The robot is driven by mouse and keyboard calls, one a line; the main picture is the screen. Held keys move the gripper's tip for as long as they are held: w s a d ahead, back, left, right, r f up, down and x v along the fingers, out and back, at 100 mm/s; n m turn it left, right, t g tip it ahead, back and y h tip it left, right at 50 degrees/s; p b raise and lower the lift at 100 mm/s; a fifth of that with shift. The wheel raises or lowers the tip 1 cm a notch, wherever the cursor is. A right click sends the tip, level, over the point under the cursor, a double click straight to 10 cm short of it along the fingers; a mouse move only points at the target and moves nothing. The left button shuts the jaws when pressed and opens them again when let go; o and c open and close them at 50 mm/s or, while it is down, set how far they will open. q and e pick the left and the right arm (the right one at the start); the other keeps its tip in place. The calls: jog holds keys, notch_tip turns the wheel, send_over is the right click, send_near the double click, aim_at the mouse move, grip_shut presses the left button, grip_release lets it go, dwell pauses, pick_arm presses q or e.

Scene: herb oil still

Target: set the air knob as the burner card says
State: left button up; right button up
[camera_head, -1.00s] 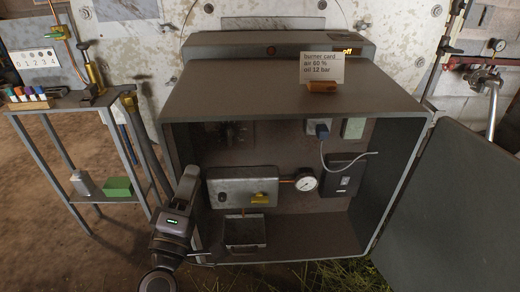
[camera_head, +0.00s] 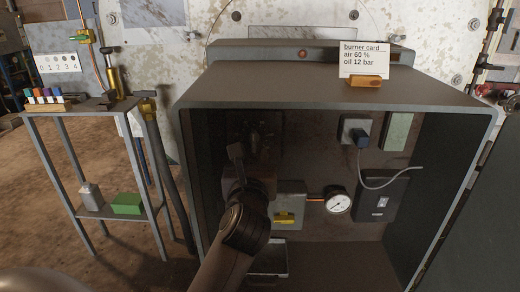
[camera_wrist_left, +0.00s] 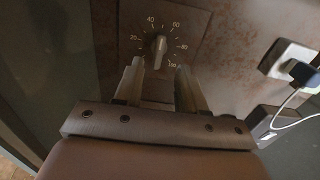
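The burner card (camera_head: 364,58) stands on top of the cabinet and reads air 60 %, oil 12 bar. The air knob (camera_wrist_left: 158,50) is a grey bar-shaped knob on a dark plate at the back, in the left wrist view. Its dial is marked from 20 to 100. The bar is nearly upright, its upper end between 40 and 60; I cannot tell which end is the pointer. My left gripper (camera_head: 238,156) is inside the cabinet in front of the dial. In the left wrist view its fingers (camera_wrist_left: 160,68) are apart, either side of the knob's lower end, with gaps visible.
Around the dial are the open-fronted cabinet (camera_head: 290,89), a box with a yellow handle (camera_head: 285,218), a pressure gauge (camera_head: 338,201), a plug with a grey cable (camera_head: 360,138) and a black switch box (camera_head: 380,197). A side table (camera_head: 92,110) stands left.

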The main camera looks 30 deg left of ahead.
aim_at(253, 141)
pick_arm(q)
jog(key=shift+b+x, duration=0.3)
jog(key=shift+x, duration=2.9)
grip_shut()
